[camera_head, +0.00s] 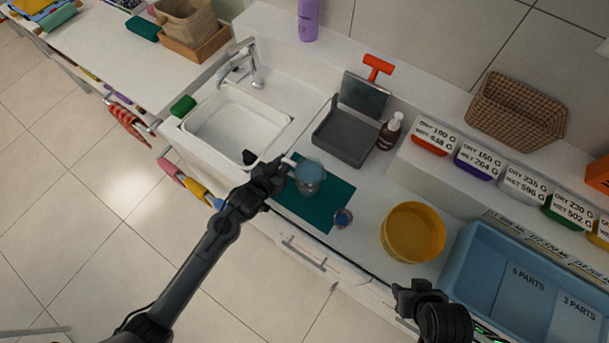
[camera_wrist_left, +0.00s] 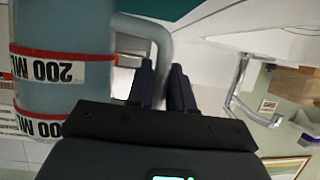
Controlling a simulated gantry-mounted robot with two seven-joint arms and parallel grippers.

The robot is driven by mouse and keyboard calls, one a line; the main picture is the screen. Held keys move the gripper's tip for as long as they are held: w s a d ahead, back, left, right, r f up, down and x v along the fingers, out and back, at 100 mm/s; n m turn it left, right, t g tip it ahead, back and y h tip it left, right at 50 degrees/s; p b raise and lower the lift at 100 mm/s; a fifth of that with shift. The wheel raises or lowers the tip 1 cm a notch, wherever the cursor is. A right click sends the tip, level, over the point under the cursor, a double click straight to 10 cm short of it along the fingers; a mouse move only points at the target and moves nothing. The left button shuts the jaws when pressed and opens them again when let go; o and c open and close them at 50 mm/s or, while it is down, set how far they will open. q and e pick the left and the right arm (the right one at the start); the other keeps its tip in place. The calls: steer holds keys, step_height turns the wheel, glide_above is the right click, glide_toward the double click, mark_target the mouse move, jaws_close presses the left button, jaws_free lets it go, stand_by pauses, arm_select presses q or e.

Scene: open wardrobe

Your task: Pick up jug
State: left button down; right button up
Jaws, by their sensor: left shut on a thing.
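The jug (camera_head: 309,179) is blue-grey and translucent, over the dark green mat (camera_head: 325,205) on the counter; I cannot tell whether it touches the mat. In the left wrist view the jug (camera_wrist_left: 62,45) fills the left side, with red-and-white "200 ML" labels and a grey handle. My left gripper (camera_head: 284,168) is at the jug's handle side. In the left wrist view its fingers (camera_wrist_left: 166,85) are close together, shut on the handle. My right gripper (camera_head: 415,290) is at the bottom right, apart from the jug; its fingers are unclear.
A small cup (camera_head: 343,217) stands at the mat's right corner. A yellow bucket (camera_head: 412,232) and a blue bin (camera_head: 520,285) are to the right.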

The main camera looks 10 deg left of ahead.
mark_target(287, 159)
arm_select(q)
steer(key=shift+r, duration=0.2)
stand_by(0.4)
steer(key=shift+r, duration=0.6)
steer(key=r, duration=0.1)
steer(key=d+r, duration=0.1)
steer(key=r, duration=0.1)
steer(key=shift+s+d+r, duration=0.15)
steer(key=shift+r, duration=0.05)
steer(key=s+d+r, duration=0.2)
steer(key=d+r, duration=0.4)
steer(key=d, duration=0.4)
steer(key=shift+s, duration=0.3)
steer(key=shift+r, duration=0.1)
stand_by(0.4)
